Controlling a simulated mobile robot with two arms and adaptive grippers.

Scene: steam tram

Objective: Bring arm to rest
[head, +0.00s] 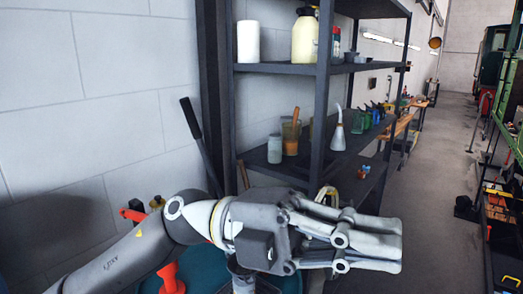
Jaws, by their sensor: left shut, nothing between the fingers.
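My left arm comes in from the lower left in the head view. Its gripper (398,247) points to the right, with its fingers together and nothing between them. The gripper is held in front of the lower part of a dark metal shelf unit and hides part of it. My right gripper does not show.
The shelf unit (283,69) holds a white cylinder (248,41), a cream bottle (304,36), an oil can (338,132) and jars. Below my arm are a teal round top (205,262) and a red funnel-like object (171,278). An open aisle (445,150) runs back at right, beside a green vehicle.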

